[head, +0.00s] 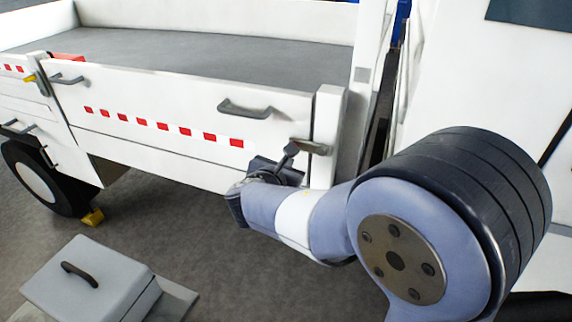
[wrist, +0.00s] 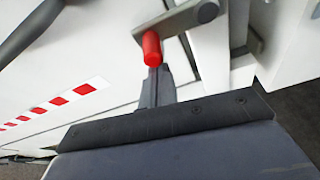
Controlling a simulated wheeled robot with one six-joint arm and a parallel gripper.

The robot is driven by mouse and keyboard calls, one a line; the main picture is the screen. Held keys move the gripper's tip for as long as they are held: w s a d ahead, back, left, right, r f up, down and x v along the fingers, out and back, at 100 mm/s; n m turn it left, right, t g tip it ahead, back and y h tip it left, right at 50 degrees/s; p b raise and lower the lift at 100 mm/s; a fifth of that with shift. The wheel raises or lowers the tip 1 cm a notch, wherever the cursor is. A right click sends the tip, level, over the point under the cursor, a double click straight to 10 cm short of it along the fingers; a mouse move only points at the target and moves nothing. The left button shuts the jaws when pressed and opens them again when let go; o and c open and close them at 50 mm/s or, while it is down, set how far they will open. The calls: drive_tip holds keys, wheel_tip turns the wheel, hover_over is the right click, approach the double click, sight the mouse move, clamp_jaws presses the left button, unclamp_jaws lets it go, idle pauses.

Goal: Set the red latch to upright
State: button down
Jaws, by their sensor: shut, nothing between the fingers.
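The latch (head: 312,147) is a short grey lever at the right end of the truck's white side panel, beside the corner post. In the head view it lies nearly level. The wrist view shows its grey arm (wrist: 185,20), a round pivot at the right end and a red grip (wrist: 152,48) at the left end. My gripper (head: 290,149) is shut and empty, with its fingertips at the latch's left end. In the wrist view the gripper tip (wrist: 154,74) is right at the red grip; I cannot tell whether they touch. The red grip is hidden in the head view.
The white side panel (head: 190,95) carries a dark handle (head: 245,109) and a row of red marks. A white corner post (head: 326,125) stands right of the latch. A grey box (head: 90,280) sits on the floor at lower left. Open floor lies between box and truck.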

drive_tip(key=shift+a+r+m+y+b, duration=0.1)
drive_tip(key=shift+r+m+y+b, duration=0.35)
drive_tip(key=shift+b, duration=0.7)
drive_tip(key=s+d+r+m+t+y+b, duration=0.1)
drive_tip(key=d+r+m+t+y+b, duration=0.2)
drive_tip(key=m+b, duration=1.1)
wheel_tip(320, 180, up, 4)
drive_tip(key=d+t+b, duration=0.2)
drive_tip(key=b, duration=1.1)
drive_tip(key=shift+s+r, duration=0.25)
drive_tip(key=shift+s, duration=0.15)
drive_tip(key=shift+d, duration=0.1)
drive_tip(key=shift+r, duration=0.1)
